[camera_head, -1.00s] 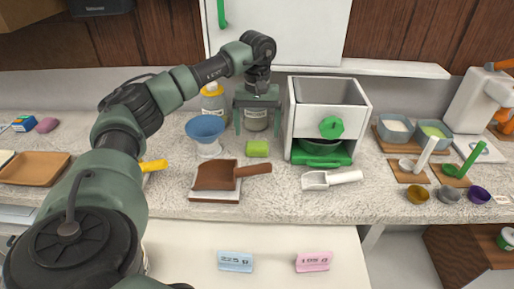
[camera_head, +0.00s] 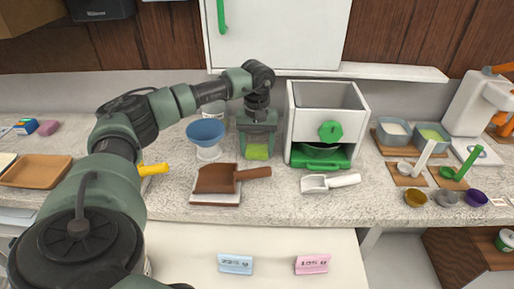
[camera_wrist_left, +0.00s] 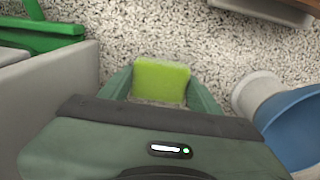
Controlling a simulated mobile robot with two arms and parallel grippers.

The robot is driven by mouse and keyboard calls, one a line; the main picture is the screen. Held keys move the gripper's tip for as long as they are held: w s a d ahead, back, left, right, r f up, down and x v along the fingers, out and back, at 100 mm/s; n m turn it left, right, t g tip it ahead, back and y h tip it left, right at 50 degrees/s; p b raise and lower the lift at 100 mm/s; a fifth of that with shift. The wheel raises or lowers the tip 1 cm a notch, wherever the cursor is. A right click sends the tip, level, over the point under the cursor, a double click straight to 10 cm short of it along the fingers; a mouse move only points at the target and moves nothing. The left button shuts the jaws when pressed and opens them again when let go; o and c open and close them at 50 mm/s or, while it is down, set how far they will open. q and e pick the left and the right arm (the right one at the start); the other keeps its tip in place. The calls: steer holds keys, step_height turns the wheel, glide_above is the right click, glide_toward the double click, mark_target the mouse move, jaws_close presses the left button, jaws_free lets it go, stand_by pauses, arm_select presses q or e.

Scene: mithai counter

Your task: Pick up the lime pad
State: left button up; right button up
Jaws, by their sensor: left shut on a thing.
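The lime pad (camera_head: 257,152) is a small yellow-green block on the speckled counter, between the blue funnel cup and the white box. My left gripper (camera_head: 257,150) is down over it from behind, with a finger on each side. In the left wrist view the lime pad (camera_wrist_left: 160,81) sits between the two green fingers (camera_wrist_left: 160,92), which are shut on it. I cannot tell whether the pad is clear of the counter. My right gripper is not in view.
A white box with a green knob (camera_head: 330,131) stands close to the right of the gripper. A blue funnel cup (camera_head: 206,132) stands close to the left. A brown scoop (camera_head: 215,179) on a board and a white scoop (camera_head: 316,184) lie in front.

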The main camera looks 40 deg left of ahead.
arm_select(q)
steer(key=shift+r, duration=0.45)
step_height(320, 180, up, 14)
steer(key=b, duration=0.1)
step_height(320, 180, up, 5)
steer(key=p, duration=0.2)
glide_above(257, 148)
steer(key=shift+r+b, duration=0.1)
steer(key=shift+b, duration=0.2)
